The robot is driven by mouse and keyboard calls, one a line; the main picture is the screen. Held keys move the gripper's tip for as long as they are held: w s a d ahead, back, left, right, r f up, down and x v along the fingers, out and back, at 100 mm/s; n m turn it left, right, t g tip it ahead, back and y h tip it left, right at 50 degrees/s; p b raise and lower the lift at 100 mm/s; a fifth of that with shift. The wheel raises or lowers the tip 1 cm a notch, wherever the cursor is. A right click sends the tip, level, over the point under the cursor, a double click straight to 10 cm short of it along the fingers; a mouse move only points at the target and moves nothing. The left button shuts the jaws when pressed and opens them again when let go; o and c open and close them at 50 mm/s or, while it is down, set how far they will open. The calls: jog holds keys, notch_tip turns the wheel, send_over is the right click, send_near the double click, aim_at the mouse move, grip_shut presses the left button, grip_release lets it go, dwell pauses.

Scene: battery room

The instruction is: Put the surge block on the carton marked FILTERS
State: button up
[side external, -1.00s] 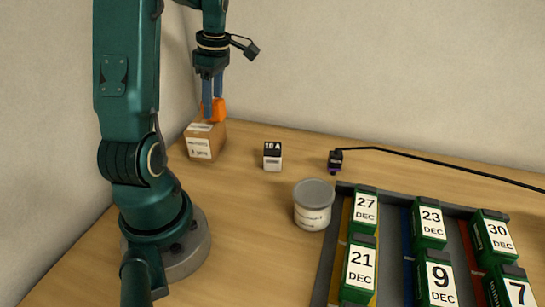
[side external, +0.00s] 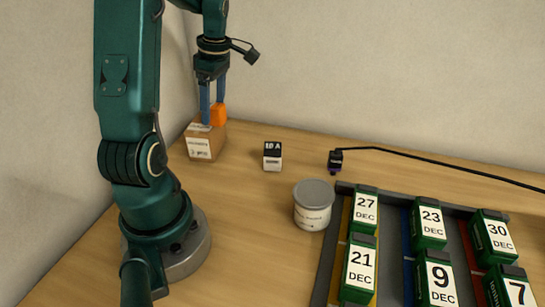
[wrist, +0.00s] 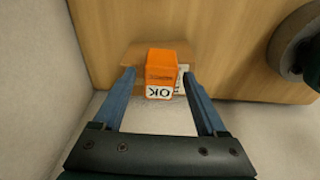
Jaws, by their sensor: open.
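The orange surge block (side external: 218,114) stands on top of the brown carton (side external: 201,146) at the back left of the table. The carton's white label is too small to read. In the wrist view the block (wrist: 161,68) shows an orange top and a white face lettered OK, with part of the carton (wrist: 130,56) around it. My gripper (side external: 212,112) is above the carton with its two blue fingers spread. In the wrist view my gripper (wrist: 160,76) has a gap between each finger and the block.
A black and white block marked 10 A (side external: 272,156) stands right of the carton. A lidded grey tub (side external: 313,205) stands nearer. A black connector (side external: 336,161) has a cable trailing right. A tray (side external: 323,270) holds several dated green batteries. Walls stand close behind the carton.

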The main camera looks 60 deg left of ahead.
aim_at(220, 105)
notch_tip(220, 105, up, 11)
jog(key=w+d, duration=0.1)
jog(key=w+d+r+m+t, duration=0.1)
jog(key=w+d+m, duration=0.2)
jog(key=d+m, duration=0.35)
jog(key=s+d+f+m+t, duration=0.2)
jog(key=d+f+m+t, duration=0.1)
jog(key=d+m, duration=0.6)
jog(key=s+d+f+m+t+h, duration=0.1)
jog(key=s+d+f+m+t, duration=0.1)
jog(key=d+m, duration=0.8)
jog(key=shift+s+d+f+m+t, duration=0.2)
jog(key=shift+s+f+m+t, duration=0.2)
jog(key=shift+s+f+m, duration=0.35)
